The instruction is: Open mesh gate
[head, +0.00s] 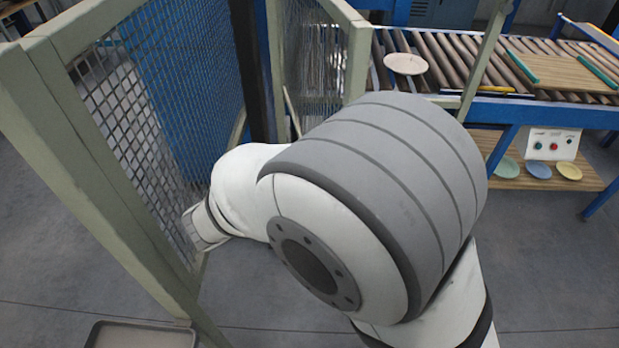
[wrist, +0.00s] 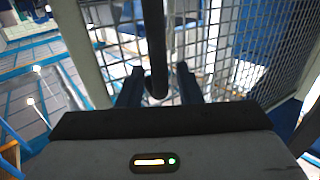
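The mesh gate appears to be the wire-mesh panel in a pale green frame (head: 95,170) at the left of the head view. Mesh in a pale frame also fills much of the wrist view (wrist: 108,35). My gripper (wrist: 159,78) has its two dark fingers apart, pointing at the mesh. A dark upright bar (wrist: 155,45) stands between the fingers, with its lower end near the fingertips. A gap shows on the right; contact on the left is unclear. I cannot tell whether the bar is the gate's handle. In the head view my arm hides the fingers.
A roller conveyor (head: 480,62) with a round plate (head: 405,63) runs behind on the right. A control box (head: 553,144) and several plates sit on a low wooden shelf (head: 500,182). A tray (head: 140,336) lies at bottom left. The floor at right is clear.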

